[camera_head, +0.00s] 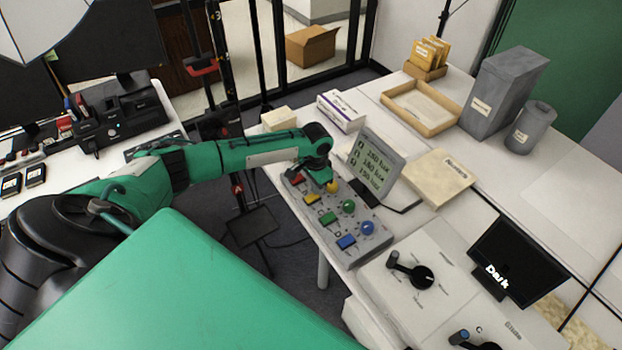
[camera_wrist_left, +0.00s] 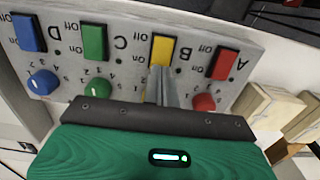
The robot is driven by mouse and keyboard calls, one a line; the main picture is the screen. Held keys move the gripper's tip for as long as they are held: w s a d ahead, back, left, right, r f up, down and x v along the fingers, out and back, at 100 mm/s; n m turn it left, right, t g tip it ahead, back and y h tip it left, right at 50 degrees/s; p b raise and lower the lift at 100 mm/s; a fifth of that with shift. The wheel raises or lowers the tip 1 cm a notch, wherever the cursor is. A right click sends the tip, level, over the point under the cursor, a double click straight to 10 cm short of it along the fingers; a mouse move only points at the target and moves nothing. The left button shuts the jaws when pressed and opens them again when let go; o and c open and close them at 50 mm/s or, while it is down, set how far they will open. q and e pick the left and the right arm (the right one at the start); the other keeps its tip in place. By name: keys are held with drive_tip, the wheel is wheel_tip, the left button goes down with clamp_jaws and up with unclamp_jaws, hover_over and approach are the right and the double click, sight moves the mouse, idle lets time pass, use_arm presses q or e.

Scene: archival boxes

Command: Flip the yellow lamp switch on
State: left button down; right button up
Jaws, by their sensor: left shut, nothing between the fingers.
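The grey control box (camera_head: 336,222) stands near the table's left edge. Its yellow lamp switch (camera_head: 311,198) sits between the red switch (camera_head: 297,180) and the green switch (camera_head: 328,218). The wrist view shows the yellow switch (camera_wrist_left: 162,50) upside down, marked B. My left gripper (camera_wrist_left: 163,72) is shut and empty, its fingertips at the near edge of the yellow switch. I cannot tell whether they touch it. The yellow knob (camera_wrist_left: 151,86) is partly hidden behind the fingers. In the head view my left gripper (camera_head: 322,178) hangs over the box. My right gripper is not in view.
The blue switch (camera_head: 346,242) and blue knob (camera_head: 367,228) are on the same box. A grey lux display (camera_head: 376,160) stands just behind it. A cream box (camera_head: 438,178) lies to the right. A lever panel (camera_head: 415,280) lies in front.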

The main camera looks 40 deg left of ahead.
use_arm(q)
drive_tip(key=shift+f+b, duration=0.4)
drive_tip(key=shift+f, duration=0.6)
idle(0.3)
wheel_tip(320, 180, up, 7)
drive_tip(key=p, duration=0.7)
drive_tip(key=shift+r+p, duration=0.15)
drive_tip(key=shift+p, duration=0.2)
idle(0.3)
